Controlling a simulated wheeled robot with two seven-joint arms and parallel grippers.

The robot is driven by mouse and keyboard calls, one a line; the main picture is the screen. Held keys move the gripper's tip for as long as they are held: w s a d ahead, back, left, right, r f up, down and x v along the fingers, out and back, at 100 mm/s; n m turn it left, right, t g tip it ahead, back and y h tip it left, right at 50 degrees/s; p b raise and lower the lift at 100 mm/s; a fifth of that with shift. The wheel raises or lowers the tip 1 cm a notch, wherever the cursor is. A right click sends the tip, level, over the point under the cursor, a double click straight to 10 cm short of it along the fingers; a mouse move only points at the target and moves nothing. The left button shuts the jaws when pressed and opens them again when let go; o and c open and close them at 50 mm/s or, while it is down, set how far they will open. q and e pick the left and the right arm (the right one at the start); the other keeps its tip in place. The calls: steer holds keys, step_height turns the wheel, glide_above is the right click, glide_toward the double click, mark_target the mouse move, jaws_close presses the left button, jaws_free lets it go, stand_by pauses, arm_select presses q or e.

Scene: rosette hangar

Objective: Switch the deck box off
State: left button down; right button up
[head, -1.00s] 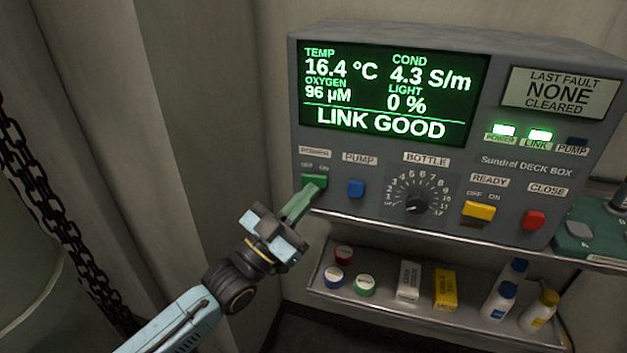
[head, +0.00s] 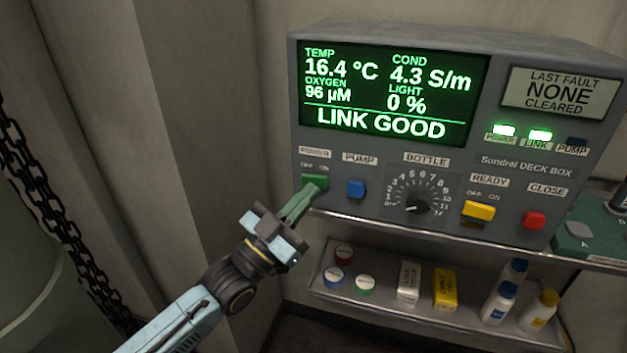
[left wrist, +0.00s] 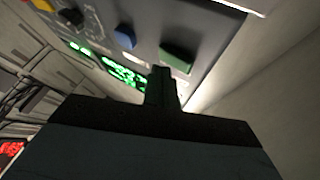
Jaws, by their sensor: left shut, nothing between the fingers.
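The deck box (head: 400,165) is a grey unit with a lit green screen (head: 395,92) reading LINK GOOD. Its POWER and LINK lamps glow green and the PUMP lamp is dark. The green POWER switch (head: 314,181) is at the lower left of the panel, with OFF and ON marked above it. It also shows in the left wrist view (left wrist: 177,57). My left gripper (head: 308,194) is shut and empty. Its tips are at the lower edge of the green switch in the head view and cover part of it; I cannot tell whether they touch. My right gripper is not in view.
Right of the switch are a blue PUMP button (head: 356,188), a BOTTLE dial (head: 416,203), a yellow READY switch (head: 479,211) and a red CLOSE button (head: 533,219). A shelf (head: 400,303) below holds caps, small boxes and bottles. A chain (head: 60,220) hangs at left.

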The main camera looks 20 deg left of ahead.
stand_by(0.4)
arm_select(q)
steer(key=shift+w, duration=0.45)
steer(key=shift+w+a+r, duration=0.25)
steer(key=shift+w+a, duration=0.05)
stand_by(1.2)
steer(key=shift+s, duration=0.15)
steer(key=shift+d+f+p, duration=0.15)
steer(key=shift+p, duration=0.15)
steer(key=shift+s, duration=0.15)
